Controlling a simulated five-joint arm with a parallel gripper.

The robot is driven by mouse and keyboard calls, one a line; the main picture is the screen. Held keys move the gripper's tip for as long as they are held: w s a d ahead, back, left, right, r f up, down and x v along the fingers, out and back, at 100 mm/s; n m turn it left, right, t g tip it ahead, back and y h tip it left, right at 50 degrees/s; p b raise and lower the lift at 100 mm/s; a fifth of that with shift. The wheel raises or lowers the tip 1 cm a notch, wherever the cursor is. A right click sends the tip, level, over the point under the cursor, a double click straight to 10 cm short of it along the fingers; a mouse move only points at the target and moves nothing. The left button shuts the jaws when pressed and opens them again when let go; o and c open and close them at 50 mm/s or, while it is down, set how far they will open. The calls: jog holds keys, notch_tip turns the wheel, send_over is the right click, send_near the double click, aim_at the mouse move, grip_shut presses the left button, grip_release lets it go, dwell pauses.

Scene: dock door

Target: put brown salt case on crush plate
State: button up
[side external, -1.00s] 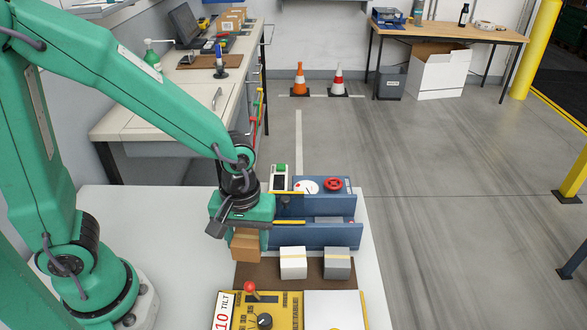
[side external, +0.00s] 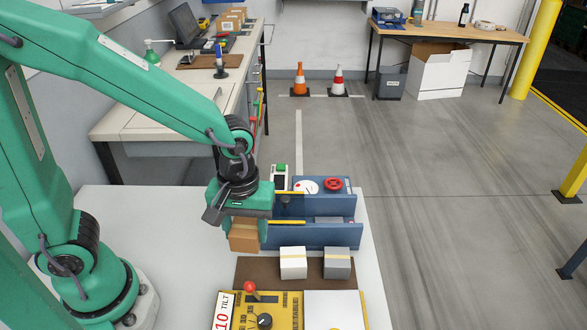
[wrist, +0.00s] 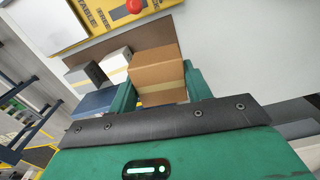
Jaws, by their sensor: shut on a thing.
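My gripper (side external: 244,222) is shut on the brown salt case (side external: 244,237), which hangs below it at the left of the blue press-like unit. The case also shows between the fingers in the wrist view (wrist: 157,72), a pale band around it. The blue unit (side external: 315,237) has a red handwheel (side external: 333,184) and a white dial (side external: 306,186) on top. I cannot tell which surface is the crush plate; my gripper covers part of the unit's left side.
A white case (side external: 293,264) and a grey case (side external: 337,265) stand on a brown mat (side external: 315,283) in front of the blue unit. A yellow tilt table (side external: 236,313) with a red-knobbed lever is nearest. The white tabletop (side external: 150,225) is clear at left.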

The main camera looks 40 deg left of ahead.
aim_at(253, 224)
notch_tip(253, 224, up, 8)
jog(key=shift+w+f, duration=0.15)
jog(key=shift+f, duration=0.05)
jog(key=shift+w+d+r, duration=0.1)
jog(key=shift+w+d, duration=0.15)
jog(key=shift+w, duration=0.4)
jog(key=w+d+f+n, duration=0.1)
jog(key=w+d, duration=0.1)
jog(key=w, duration=0.7)
jog(key=w+d, duration=0.2)
jog(key=w, duration=0.8)
jog(key=shift+s+f, duration=0.2)
jog(key=shift+f, duration=7.05)
jog(key=shift+f, duration=0.15)
jog(key=o, duration=1.1)
jog(key=shift+c, duration=0.2)
